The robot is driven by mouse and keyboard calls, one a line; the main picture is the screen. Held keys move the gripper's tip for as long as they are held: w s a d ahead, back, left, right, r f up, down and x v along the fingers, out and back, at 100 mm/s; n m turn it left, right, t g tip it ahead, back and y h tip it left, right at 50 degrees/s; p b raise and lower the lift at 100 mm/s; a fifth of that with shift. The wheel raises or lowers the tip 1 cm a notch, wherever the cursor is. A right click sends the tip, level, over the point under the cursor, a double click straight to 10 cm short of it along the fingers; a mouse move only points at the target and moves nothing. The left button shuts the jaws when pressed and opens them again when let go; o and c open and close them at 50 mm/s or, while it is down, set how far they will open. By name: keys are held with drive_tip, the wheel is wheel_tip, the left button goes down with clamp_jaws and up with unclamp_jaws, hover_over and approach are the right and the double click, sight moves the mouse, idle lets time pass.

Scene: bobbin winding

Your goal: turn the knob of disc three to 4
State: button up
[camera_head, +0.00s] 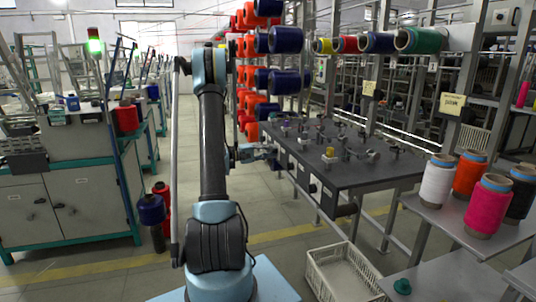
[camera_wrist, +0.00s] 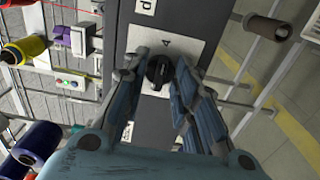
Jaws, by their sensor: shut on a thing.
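A round black knob (camera_wrist: 158,73) sits on a white label plate (camera_wrist: 152,90) on the dark front panel in the wrist view. A printed 4 shows on the plate just above the knob. My gripper (camera_wrist: 160,62) is shut on the knob, one finger on each side. The knob's grip bar looks roughly upright in the picture, but its exact mark is too small to tell. In the head view, my gripper (camera_head: 268,152) is at the far end of the front side of the dark machine table (camera_head: 385,175); the knob is hidden there.
More label plates (camera_head: 312,188) line the machine's front side. Thread cones (camera_head: 488,205) stand on a shelf at right, and a white crate (camera_head: 345,272) is on the floor. A dark cylinder (camera_wrist: 268,28) sticks out at upper right in the wrist view.

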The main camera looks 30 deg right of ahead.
drive_tip(key=shift+w, duration=0.15)
drive_tip(key=o, duration=1)
drive_tip(key=shift+f, duration=0.15)
drive_tip(key=shift+o, duration=0.4)
drive_tip(key=v, duration=1.2)
